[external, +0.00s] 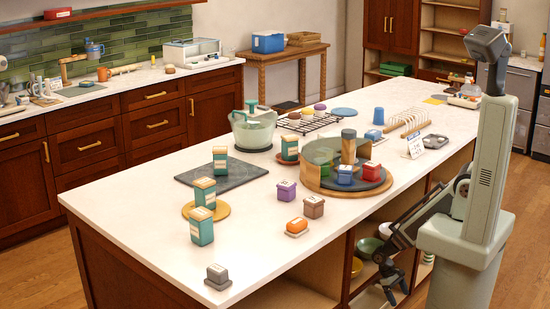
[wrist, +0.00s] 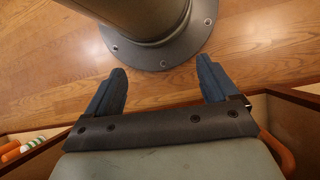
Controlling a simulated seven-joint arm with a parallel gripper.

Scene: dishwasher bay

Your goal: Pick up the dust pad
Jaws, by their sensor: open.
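I cannot tell for certain which thing is the dust pad. A flat yellow piece (external: 434,101) lies at the far right end of the white island top, and a flat blue round piece (external: 344,113) lies toward its back edge. My gripper (external: 392,284) hangs low beside the island's open shelves, below the counter top and well apart from both pieces. In the wrist view, my gripper (wrist: 160,66) has its two blue fingers spread wide with nothing between them. Wood floor and my round base show beyond them.
The island top (external: 262,264) holds several small labelled boxes, a green pot (external: 254,131), a round wooden tray (external: 312,185) with blocks, and a dish rack (external: 408,122). Bowls (external: 367,247) sit on the open shelves near my gripper. The front left of the top is mostly clear.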

